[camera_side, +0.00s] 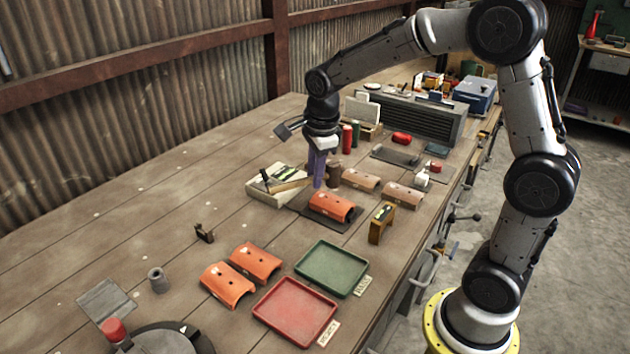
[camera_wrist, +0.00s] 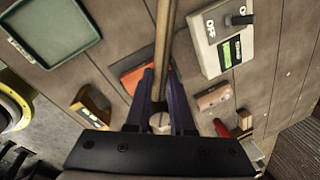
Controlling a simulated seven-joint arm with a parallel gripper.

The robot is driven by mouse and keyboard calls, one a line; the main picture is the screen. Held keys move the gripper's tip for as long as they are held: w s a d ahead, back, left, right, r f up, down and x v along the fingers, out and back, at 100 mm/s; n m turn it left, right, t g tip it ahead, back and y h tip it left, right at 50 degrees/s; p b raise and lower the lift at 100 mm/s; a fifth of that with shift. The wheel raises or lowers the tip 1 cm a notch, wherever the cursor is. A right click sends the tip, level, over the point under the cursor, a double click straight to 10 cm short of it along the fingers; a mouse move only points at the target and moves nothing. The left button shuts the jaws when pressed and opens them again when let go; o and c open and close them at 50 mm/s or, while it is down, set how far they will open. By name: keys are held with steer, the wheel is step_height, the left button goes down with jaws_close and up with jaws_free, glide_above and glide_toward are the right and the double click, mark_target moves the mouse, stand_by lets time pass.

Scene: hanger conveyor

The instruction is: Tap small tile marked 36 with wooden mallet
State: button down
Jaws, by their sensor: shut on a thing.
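My gripper (camera_side: 318,180) has purple fingers and points down over the bench. A brown block (camera_side: 334,174) beside the fingers may be the mallet's head. An orange curved tile (camera_side: 332,205) lies on a dark mat just right of and nearer than my gripper; part of it shows in the wrist view (camera_wrist: 133,77) beside the handle. No number is readable on any tile.
The pale box (camera_side: 265,192) has a display and a knob. Two orange tiles (camera_side: 255,262) (camera_side: 227,284) lie beside the red tray (camera_side: 295,311) and green tray (camera_side: 332,268).

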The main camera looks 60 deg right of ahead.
steer(key=shift+r, duration=2.05)
